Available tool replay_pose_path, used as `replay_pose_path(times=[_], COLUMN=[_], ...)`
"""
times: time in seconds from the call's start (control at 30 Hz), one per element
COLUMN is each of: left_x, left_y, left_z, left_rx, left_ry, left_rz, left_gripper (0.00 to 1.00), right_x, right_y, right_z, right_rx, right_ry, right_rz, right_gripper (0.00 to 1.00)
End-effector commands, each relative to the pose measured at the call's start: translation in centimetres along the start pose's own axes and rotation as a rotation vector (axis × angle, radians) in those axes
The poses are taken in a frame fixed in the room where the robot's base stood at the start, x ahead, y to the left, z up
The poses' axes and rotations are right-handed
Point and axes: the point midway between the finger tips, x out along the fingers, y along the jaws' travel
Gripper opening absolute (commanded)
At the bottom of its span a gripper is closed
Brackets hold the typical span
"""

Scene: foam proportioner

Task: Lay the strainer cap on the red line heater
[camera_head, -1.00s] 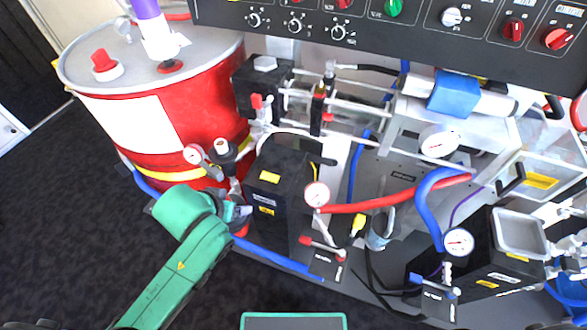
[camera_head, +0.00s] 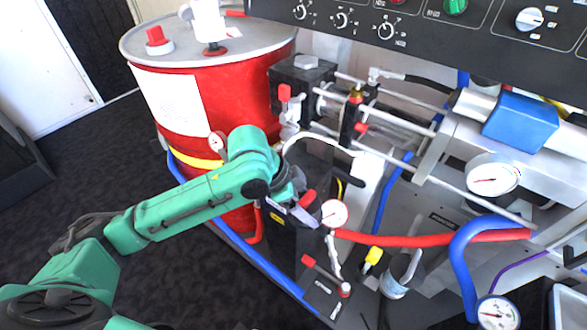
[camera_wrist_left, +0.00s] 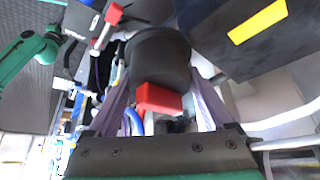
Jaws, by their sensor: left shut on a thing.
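My left gripper (camera_head: 298,207) is in front of the red line heater (camera_head: 285,238), a tall black box with yellow labels and a red hose. The arm and wrist hide part of the heater's front and top. In the left wrist view, the fingers (camera_wrist_left: 160,103) are closed on a dark round part with a red block, which I take as the strainer cap (camera_wrist_left: 160,58). In the head view the cap is mostly hidden by the gripper. A black box with a yellow label, apparently the heater (camera_wrist_left: 235,55), is close on the right in the wrist view. My right gripper is not seen.
A red drum (camera_head: 205,140) stands behind my left arm. A white looped handle or hose (camera_head: 318,140) arches by the heater top. A gauge (camera_head: 334,213) and a red hose (camera_head: 430,238) are just right of the gripper.

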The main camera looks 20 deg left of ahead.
Motion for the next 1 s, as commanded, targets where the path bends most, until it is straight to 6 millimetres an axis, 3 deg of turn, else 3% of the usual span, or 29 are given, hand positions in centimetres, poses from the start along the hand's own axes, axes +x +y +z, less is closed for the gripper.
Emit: replay_pose_path(times=[0.3, 0.57, 0.7, 1.0], left_x=[-0.4, -0.5, -0.7, -0.5], left_y=[-6.3, -9.8, -12.5, -13.0], left_z=[0.4, 0.8, 1.0, 1.2], left_rx=[-0.004, -0.003, -0.005, -0.001], left_ry=[0.003, 0.002, 0.002, 0.001], left_rz=[-0.003, -0.003, -0.003, -0.002], left_gripper=[0.21, 0.21, 0.21, 0.21], right_x=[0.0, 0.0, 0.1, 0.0], right_y=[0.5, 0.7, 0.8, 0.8], right_z=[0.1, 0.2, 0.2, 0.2], right_rx=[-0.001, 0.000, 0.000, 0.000], right_ry=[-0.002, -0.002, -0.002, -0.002], right_rz=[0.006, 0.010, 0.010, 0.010], right_gripper=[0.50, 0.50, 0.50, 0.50])
